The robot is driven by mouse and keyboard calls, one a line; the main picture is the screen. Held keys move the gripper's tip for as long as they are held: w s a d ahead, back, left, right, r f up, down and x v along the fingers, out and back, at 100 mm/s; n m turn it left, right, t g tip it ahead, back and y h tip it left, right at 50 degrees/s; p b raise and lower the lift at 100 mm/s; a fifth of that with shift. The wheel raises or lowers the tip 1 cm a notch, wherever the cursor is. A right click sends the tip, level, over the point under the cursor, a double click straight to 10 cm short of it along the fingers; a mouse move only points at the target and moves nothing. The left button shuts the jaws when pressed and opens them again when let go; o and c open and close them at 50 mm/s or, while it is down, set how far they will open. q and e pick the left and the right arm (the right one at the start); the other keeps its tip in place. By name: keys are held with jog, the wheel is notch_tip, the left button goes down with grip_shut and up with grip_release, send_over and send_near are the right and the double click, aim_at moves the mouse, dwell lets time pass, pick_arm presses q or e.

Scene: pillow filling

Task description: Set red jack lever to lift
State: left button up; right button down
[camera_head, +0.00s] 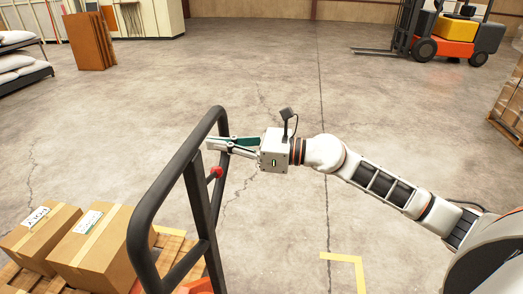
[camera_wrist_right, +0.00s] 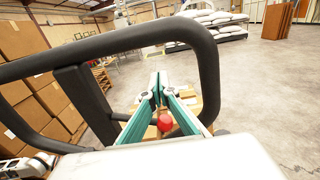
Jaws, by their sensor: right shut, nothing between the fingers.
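The red lever knob (camera_head: 216,172) sits on the dark loop handle of the pallet jack (camera_head: 168,195), near the right-hand bar. In the right wrist view the red knob (camera_wrist_right: 165,123) shows between the finger links, beyond them. My right gripper (camera_head: 211,144) is shut and empty at the upper right of the handle, just above the knob in the head view. In the right wrist view its fingertips (camera_wrist_right: 158,82) meet within the outline of the handle loop (camera_wrist_right: 207,60). I cannot tell whether it touches the handle or knob.
Cardboard boxes (camera_head: 92,244) sit on a wooden pallet (camera_head: 170,247) left of the handle. A forklift (camera_head: 446,38) stands at the back right and stacked boxes (camera_head: 511,100) at the right edge. White sacks (camera_head: 17,62) lie on racks at the left. The floor behind the handle is clear.

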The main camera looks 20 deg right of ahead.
pick_arm(q)
notch_tip(320, 180, down, 8)
jog(key=d+b, duration=0.1)
jog(key=b, duration=0.9)
jog(key=shift+w+d+r, duration=0.2)
jog(key=shift+d, duration=0.1)
pick_arm(e)
jog(key=v, duration=1.1)
jog(key=shift+s+d, duration=0.25)
jog(key=shift+s, duration=0.05)
pick_arm(q)
jog(key=shift+f, duration=0.15)
